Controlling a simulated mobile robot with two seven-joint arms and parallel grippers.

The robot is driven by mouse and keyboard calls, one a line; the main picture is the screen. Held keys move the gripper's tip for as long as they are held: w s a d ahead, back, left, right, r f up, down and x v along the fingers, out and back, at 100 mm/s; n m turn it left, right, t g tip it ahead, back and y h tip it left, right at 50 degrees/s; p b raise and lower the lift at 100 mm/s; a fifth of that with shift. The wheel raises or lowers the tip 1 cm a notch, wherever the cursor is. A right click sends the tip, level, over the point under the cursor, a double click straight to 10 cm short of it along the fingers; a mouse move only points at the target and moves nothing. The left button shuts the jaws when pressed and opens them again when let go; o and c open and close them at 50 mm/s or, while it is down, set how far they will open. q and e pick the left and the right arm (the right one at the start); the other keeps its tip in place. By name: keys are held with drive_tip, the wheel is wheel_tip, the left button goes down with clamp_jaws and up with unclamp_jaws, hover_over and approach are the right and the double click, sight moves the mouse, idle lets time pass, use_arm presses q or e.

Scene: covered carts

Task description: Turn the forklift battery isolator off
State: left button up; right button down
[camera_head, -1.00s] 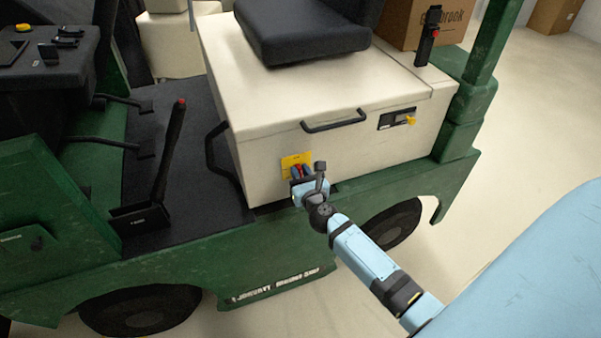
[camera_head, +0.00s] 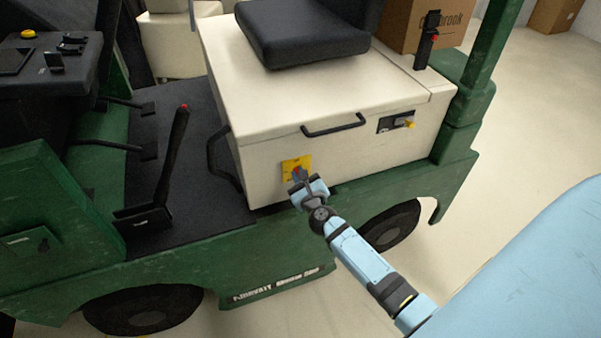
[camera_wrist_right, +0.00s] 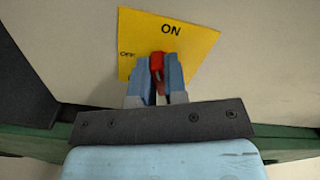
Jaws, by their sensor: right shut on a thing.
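The battery isolator is a red handle (camera_wrist_right: 157,62) on a yellow plate (camera_wrist_right: 195,40) with "ON" at its top and "OFF" at its left. The yellow plate (camera_head: 291,167) is on the cream side panel (camera_head: 262,160) of the green forklift. My right gripper (camera_wrist_right: 158,75) is shut on the red handle, one finger on each side. The handle's upper end points towards "ON" in the wrist view, with the plate tilted there. In the head view my right gripper (camera_head: 299,177) covers most of the handle. My left gripper is not in view.
A black grab handle (camera_head: 335,126) and a small dark panel with a yellow knob (camera_head: 410,124) are on the same cream housing. The seat (camera_head: 300,35) is above. A black lever (camera_head: 172,150) stands left on the floor plate.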

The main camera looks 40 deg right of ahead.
drive_tip(key=shift+n+p, duration=0.35)
drive_tip(key=shift+n, duration=0.65)
drive_tip(key=n+p, duration=0.1)
drive_tip(key=n, duration=0.2)
drive_tip(key=shift+a+n+p, duration=0.1)
drive_tip(key=shift+n+p, duration=0.6)
drive_tip(key=shift+n, duration=0.5)
drive_tip(key=n+p, duration=0.1)
drive_tip(key=n, duration=0.3)
drive_tip(key=shift+f+p, duration=0.15)
drive_tip(key=shift+p, duration=0.2)
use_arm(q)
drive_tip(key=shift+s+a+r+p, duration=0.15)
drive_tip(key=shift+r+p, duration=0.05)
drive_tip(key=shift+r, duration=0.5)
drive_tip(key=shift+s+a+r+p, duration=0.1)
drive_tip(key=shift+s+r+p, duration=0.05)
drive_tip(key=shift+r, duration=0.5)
use_arm(e)
drive_tip(key=shift+n, duration=0.8)
drive_tip(key=shift+f, duration=0.1)
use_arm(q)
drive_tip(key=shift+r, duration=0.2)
use_arm(e)
drive_tip(key=c, duration=1.2)
unclamp_jaws()
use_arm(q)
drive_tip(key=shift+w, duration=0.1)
use_arm(e)
drive_tip(key=shift+o, duration=0.2)
